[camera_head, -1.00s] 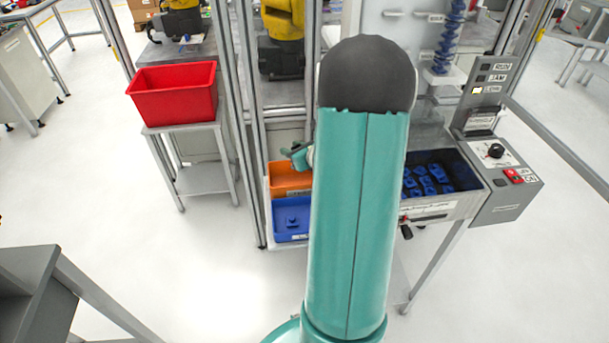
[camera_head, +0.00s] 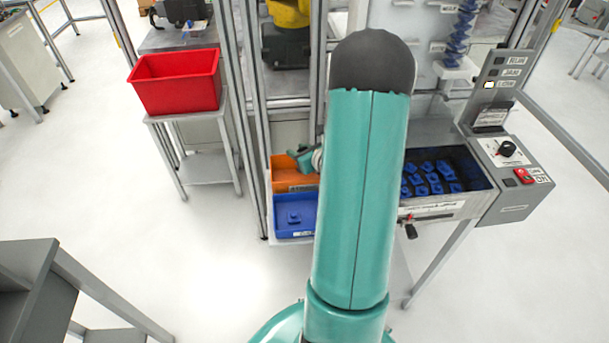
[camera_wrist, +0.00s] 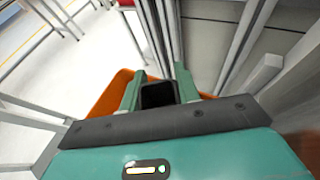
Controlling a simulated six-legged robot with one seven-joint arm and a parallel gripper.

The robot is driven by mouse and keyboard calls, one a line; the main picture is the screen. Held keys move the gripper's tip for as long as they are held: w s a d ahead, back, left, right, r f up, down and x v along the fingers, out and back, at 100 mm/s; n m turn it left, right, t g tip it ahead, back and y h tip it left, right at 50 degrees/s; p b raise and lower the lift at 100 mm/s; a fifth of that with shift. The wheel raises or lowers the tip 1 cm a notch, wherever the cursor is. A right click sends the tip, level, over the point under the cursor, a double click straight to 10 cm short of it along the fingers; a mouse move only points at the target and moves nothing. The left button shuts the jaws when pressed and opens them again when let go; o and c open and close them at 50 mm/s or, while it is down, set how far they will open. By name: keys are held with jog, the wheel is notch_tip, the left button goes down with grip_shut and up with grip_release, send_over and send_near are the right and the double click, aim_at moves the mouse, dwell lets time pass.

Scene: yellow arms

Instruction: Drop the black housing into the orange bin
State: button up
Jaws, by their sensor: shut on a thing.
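The black housing (camera_wrist: 158,95) shows in the wrist view as a dark block between the two green fingers. My gripper (camera_wrist: 160,90) is shut on it. The orange bin (camera_wrist: 118,82) shows behind and below the fingers in the wrist view, with its rim on both sides of them. In the head view the orange bin (camera_head: 283,183) stands left of my arm, and my gripper (camera_head: 303,158) is over its back right part. My arm hides the bin's right side. The housing cannot be made out in the head view.
A dark tray (camera_head: 475,174) of several blue parts lies right of my arm. A red bin (camera_head: 177,90) stands on a side table. Metal frame posts (camera_head: 259,150) rise close to the orange bin.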

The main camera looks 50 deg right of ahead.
jog(key=shift+f, duration=0.2)
jog(key=o, duration=1)
jog(key=shift+o, duration=0.2)
